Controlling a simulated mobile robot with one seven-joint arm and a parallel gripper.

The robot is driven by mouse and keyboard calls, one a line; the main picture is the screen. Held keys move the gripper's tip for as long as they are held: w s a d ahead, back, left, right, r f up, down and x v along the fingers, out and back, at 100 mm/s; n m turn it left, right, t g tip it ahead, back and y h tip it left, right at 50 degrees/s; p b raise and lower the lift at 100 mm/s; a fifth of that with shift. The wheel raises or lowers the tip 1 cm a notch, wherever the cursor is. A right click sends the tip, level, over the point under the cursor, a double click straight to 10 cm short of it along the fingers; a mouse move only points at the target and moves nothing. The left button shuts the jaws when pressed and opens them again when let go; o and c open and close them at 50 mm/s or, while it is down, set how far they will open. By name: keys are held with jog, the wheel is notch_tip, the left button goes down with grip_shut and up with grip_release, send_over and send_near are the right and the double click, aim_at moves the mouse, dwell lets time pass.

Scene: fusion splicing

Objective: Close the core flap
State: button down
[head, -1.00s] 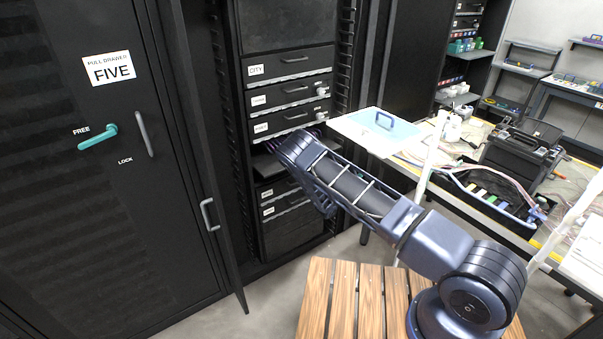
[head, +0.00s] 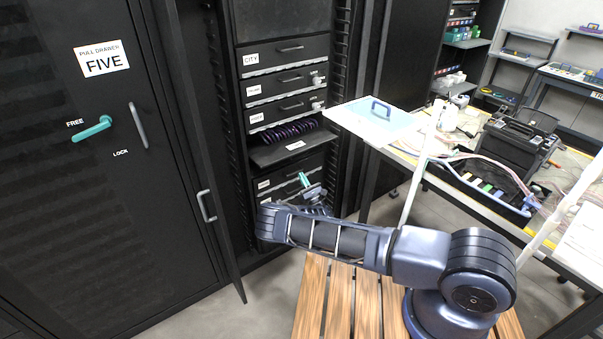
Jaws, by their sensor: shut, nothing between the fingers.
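The black rack (head: 240,190) holds a column of panels. One flap (head: 275,153) hangs folded down and outward, roughly level, and bares a dark slot with purple coils (head: 285,132) behind it. It has a small white label too small to read, so I cannot confirm it is the core flap. My gripper (head: 304,180), with teal fingertips, is just below the flap and in front of the lower panels. It is shut and empty, with its tips pointing up. Whether it touches the flap's underside is hard to tell; it looks slightly apart. My arm hides part of the lower panels.
Closed drawers, one labelled CITY (head: 290,49), sit above the open flap. The tall cabinet door (head: 100,200) stands at left. A workbench with a pale blue-handled board (head: 365,125) and a black tool case (head: 512,145) is at right. A slatted wooden surface (head: 340,300) lies below my arm.

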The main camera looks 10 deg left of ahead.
aim_at(296, 150)
notch_tip(296, 150, up, 8)
jog(key=w+a, duration=0.2)
jog(key=shift+w+a+f, duration=0.25)
jog(key=shift+w+a, duration=0.15)
jog(key=shift+r, duration=0.1)
dwell(0.6)
jog(key=shift+s+d+r, duration=0.1)
jog(key=shift+s+r, duration=0.05)
jog(key=shift+r, duration=0.05)
